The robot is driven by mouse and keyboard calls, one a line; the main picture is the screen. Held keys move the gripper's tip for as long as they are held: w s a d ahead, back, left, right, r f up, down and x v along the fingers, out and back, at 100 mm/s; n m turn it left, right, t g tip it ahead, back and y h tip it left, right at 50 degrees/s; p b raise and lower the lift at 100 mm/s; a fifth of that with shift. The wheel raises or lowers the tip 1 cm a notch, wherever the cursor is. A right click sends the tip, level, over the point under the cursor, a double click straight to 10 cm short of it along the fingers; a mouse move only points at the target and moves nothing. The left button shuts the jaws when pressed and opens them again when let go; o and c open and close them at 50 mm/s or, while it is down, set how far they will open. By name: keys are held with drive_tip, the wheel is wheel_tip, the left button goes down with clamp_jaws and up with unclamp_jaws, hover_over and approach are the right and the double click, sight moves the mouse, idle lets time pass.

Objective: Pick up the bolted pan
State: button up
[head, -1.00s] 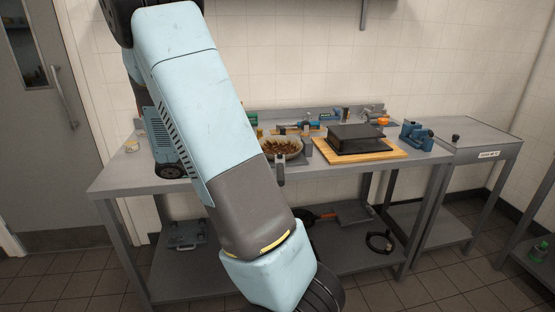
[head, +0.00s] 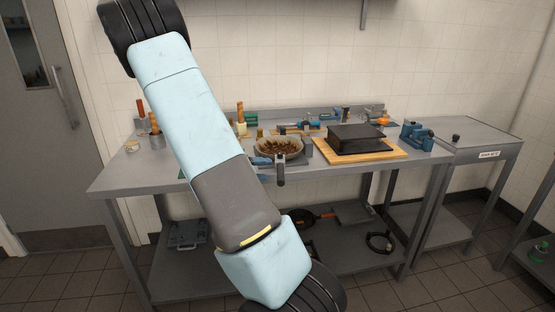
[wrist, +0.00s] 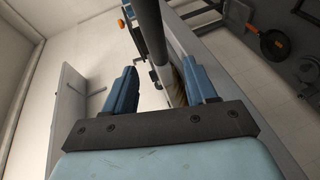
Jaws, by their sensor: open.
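My arm passes left of the pan and hides part of the bench. In the wrist view my gripper (wrist: 160,66) is open, with two blue fingers apart. A long dark grey bar runs between them in the picture; I cannot tell if it is the pan's handle. I see no contact.
A black block (head: 356,138) stands on a wooden board (head: 390,152) right of the pan. A blue vise (head: 417,136) is at the bench's right end. Bottles and tools line the back. The lower shelf holds a dark skillet (head: 304,219), which also shows in the wrist view (wrist: 274,43).

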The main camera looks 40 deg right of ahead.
sight(280, 158)
drive_tip(key=shift+x, duration=2.7)
drive_tip(key=shift+c, duration=0.4)
clamp_jaws()
